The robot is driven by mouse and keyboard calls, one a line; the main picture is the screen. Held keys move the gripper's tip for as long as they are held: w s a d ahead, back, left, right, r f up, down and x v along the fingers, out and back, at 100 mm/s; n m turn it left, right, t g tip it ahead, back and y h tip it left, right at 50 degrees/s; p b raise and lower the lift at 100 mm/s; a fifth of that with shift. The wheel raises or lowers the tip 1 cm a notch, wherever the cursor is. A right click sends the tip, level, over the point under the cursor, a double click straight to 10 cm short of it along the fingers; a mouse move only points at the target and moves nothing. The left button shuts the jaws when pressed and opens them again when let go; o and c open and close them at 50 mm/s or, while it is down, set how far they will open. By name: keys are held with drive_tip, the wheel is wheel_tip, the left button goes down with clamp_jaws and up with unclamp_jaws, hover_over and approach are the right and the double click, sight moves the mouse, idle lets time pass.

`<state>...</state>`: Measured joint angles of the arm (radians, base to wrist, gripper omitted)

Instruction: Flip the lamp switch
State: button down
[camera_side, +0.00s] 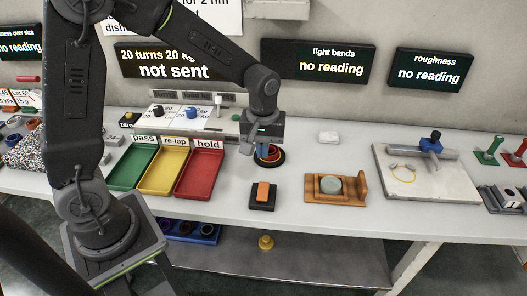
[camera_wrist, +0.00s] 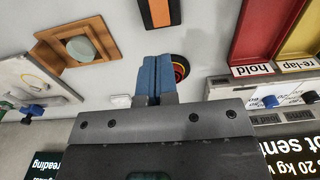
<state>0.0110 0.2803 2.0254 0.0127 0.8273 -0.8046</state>
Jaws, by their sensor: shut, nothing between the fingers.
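A black box with an orange rocker (camera_side: 262,195), which looks like the lamp switch, sits near the front of the bench. It also shows at the top of the wrist view (camera_wrist: 158,13). The tilt of its rocker is too small to tell. My gripper (camera_side: 267,144) is above the bench behind the switch, apart from it. In the wrist view its blue fingers (camera_wrist: 158,74) are together with nothing between them. A round black piece with red and yellow rings (camera_side: 268,158) is just below or behind the fingers, partly hidden; I cannot tell whether they touch.
Green, yellow and red trays (camera_side: 200,175) stand left of the switch. A wooden stand with a grey disc (camera_side: 350,188) is to its right. A white block (camera_side: 328,137) lies behind. A pale plate with a blue-clamped bar (camera_side: 425,175) is farther right. Bench around the switch is clear.

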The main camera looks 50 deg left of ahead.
drive_tip(key=shift+d+r, duration=0.1)
drive_tip(key=shift+r, duration=0.05)
wheel_tip(320, 180, up, 14)
drive_tip(key=s+d, duration=0.1)
drive_tip(key=shift+s+d, duration=0.25)
drive_tip(key=shift+s, duration=0.1)
idle(0.5)
drive_tip(key=s+a+m+t, duration=0.2)
drive_tip(key=s+m+t, duration=0.3)
drive_tip(key=s+m, duration=0.7)
drive_tip(key=n+g+y, duration=0.1)
drive_tip(key=n+g, duration=0.3)
drive_tip(key=n, duration=0.8)
hover_over(264, 186)
drive_tip(key=s+d, duration=0.2)
wheel_tip(264, 186, down, 12)
drive_tip(key=f, duration=0.4)
drive_tip(key=w+a+f, duration=0.1)
drive_tip(key=f, duration=0.9)
drive_tip(key=shift+w+a+f, duration=0.15)
drive_tip(key=shift+w+a, duration=0.25)
